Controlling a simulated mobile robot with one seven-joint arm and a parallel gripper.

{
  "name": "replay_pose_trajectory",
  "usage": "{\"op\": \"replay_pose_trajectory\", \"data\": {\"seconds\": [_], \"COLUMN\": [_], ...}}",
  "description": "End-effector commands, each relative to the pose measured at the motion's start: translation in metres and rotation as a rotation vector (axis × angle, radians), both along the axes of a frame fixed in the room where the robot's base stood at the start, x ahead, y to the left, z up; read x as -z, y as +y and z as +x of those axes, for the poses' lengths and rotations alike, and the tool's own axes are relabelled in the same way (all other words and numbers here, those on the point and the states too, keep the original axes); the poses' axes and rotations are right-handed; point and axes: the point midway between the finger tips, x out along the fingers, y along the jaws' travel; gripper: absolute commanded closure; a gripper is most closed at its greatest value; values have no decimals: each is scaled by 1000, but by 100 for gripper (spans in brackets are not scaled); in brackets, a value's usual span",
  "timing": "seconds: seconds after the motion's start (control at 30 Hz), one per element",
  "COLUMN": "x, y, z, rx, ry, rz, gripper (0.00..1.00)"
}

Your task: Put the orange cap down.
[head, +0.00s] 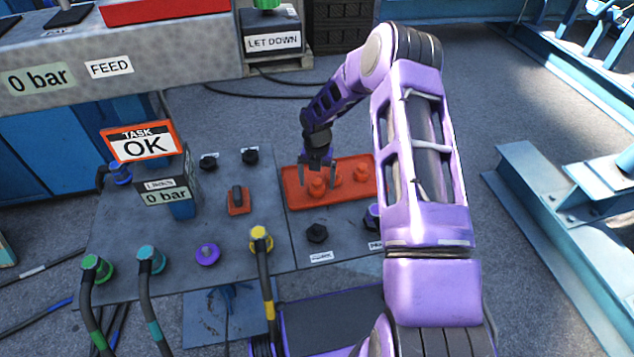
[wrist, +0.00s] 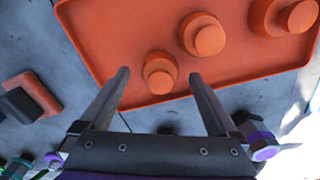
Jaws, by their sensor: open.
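Several orange caps stand on an orange tray (head: 300,199) on the grey panel; the tray also shows in the wrist view (wrist: 110,45). The nearest orange cap (wrist: 160,74) stands upright near the tray's edge, between and just beyond my fingertips in the wrist view. It shows in the head view as an orange cap (head: 317,187) below my gripper (head: 318,174). A second cap (wrist: 202,35) and a third cap (wrist: 285,16) stand farther along the tray. My gripper is open, with nothing visibly held. I cannot tell whether a finger touches the nearest cap.
Coloured hose connectors, including a yellow one (head: 261,238) and a green one (head: 95,266), line the panel's front. A purple cap (head: 207,254) and a red-based switch (head: 238,201) are left of the tray. A sign reading "TASK OK" (head: 142,144) stands at the left.

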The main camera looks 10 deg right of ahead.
Motion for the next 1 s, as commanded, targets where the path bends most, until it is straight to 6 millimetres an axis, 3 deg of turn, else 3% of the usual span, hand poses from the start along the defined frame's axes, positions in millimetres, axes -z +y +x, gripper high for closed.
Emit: {"op": "replay_pose_trajectory", "data": {"seconds": [0.3,0.5,1.0], "x": [-71,-100,-109], "y": [-1,-1,0], "z": [1,0,0], "rx": [0,0,0], "ry": [-4,-2,-1], "rz": [-1,-1,0], "gripper": [4,4,4]}}
